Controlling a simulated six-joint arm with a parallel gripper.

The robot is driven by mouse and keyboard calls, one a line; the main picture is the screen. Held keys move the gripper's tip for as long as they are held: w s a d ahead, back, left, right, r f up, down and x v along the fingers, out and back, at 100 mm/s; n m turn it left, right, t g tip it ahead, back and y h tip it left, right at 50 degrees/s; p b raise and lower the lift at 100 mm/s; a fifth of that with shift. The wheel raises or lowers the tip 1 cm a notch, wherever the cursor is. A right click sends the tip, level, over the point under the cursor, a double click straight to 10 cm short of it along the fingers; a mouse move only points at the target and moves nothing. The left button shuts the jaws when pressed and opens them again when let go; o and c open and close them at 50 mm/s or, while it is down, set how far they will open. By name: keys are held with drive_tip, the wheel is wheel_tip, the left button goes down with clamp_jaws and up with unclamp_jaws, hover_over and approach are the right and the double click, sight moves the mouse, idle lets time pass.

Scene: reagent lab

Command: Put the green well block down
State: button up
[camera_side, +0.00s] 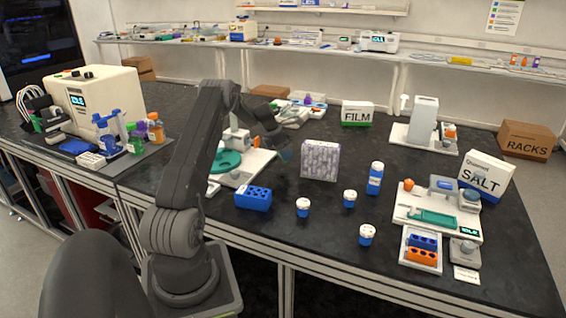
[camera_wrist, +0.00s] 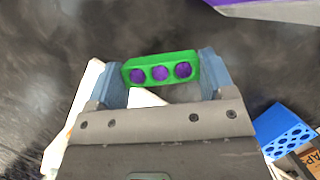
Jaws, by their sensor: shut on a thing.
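The green well block (camera_wrist: 161,68), with three purple wells in a row, is between the two blue-grey fingers of my gripper (camera_wrist: 163,75) in the wrist view. The fingers are shut on its two ends. The dark bench top shows beyond it. I cannot make out the green block in the side view.
A blue block with holes (camera_side: 253,198) stands in front of my gripper; it also shows in the wrist view (camera_wrist: 283,131). Bare bench lies between the patterned box and the FILM box (camera_side: 357,114).

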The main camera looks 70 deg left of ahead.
drive_tip(key=shift+f, duration=2)
drive_tip(key=shift+f, duration=0.15)
drive_tip(key=o, duration=0.9)
